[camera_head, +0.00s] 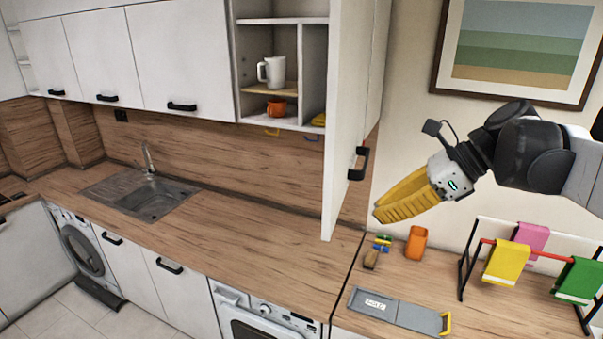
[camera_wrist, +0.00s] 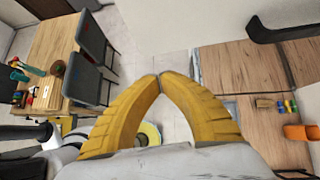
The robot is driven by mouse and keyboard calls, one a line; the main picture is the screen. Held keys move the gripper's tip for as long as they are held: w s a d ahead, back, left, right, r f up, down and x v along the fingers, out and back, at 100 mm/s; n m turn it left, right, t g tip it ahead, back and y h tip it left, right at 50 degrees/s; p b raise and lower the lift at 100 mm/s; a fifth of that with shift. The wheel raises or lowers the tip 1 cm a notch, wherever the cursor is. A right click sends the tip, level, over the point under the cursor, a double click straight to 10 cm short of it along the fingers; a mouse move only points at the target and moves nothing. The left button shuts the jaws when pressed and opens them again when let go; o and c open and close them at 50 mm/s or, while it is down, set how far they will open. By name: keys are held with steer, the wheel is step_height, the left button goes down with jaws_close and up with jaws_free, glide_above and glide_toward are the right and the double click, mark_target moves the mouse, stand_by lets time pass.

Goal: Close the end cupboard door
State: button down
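The white end cupboard door (camera_head: 345,90) stands wide open, jutting out from the wall cupboard (camera_head: 281,70). Its black handle (camera_head: 358,163) is on the face turned to the right. In the wrist view a large dark bar, which looks like this handle (camera_wrist: 285,27), shows at the upper right. My gripper (camera_head: 380,216) is to the right of the door, a little lower than the handle, apart from it in the picture. In the wrist view its yellow fingers (camera_wrist: 160,77) meet at the tips with nothing between them.
The open cupboard holds a white mug (camera_head: 272,71) and an orange cup (camera_head: 277,107). Below my gripper, the counter bears an orange container (camera_head: 416,243), a grey tray (camera_head: 395,312) and a towel rack (camera_head: 480,242). A framed picture (camera_head: 520,50) hangs behind my arm.

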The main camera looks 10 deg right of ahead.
mark_target(333, 225)
steer(key=shift+w+a+f+p, duration=0.3)
steer(key=shift+w+a+f, duration=0.2)
steer(key=shift+a, duration=0.5)
steer(key=shift+w+a+f+p, duration=0.3)
steer(key=shift+w+a, duration=0.25)
steer(key=shift+a, duration=0.45)
steer(key=shift+w+a+f+p, duration=0.25)
steer(key=shift+w+a+f, duration=0.25)
steer(key=shift+a, duration=0.5)
